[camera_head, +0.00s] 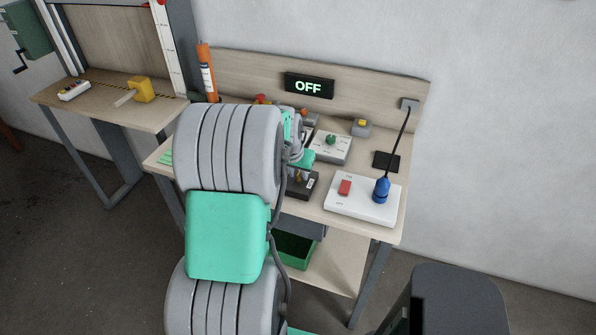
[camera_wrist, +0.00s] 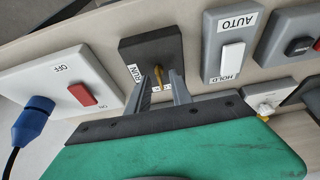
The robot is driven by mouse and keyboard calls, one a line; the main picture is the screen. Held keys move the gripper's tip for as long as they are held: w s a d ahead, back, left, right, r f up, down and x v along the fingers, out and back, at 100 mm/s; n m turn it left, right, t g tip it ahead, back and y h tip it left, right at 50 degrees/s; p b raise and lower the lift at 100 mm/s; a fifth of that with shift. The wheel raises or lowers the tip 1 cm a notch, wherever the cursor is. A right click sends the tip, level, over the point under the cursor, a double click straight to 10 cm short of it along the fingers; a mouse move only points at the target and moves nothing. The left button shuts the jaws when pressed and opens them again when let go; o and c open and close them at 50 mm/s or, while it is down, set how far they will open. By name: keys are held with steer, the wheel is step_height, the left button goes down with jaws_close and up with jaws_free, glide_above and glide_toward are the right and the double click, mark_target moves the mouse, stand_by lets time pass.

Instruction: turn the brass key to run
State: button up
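The brass key (camera_wrist: 157,74) stands in a dark key-switch box (camera_wrist: 152,50) in the wrist view, with a RUN label (camera_wrist: 133,72) beside it. My gripper (camera_wrist: 163,80) is open, its two grey fingers reaching toward the box on either side of the key. The key is close to the left finger, with a wider gap to the right one. I cannot tell whether that finger touches it. In the head view the dark box (camera_head: 301,186) is partly hidden by my arm, and the key is not clear. The wall display (camera_head: 309,85) reads OFF.
A white panel (camera_head: 340,209) with a red switch (camera_head: 345,187) and a blue plug (camera_head: 382,188) is right of the box. A grey AUTO/HOLD switch (camera_wrist: 229,58) is on the box's other side in the wrist view. A green-knobbed box (camera_head: 331,149) is farther back.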

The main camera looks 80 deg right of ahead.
steer(key=shift+c, duration=0.6)
jaws_close()
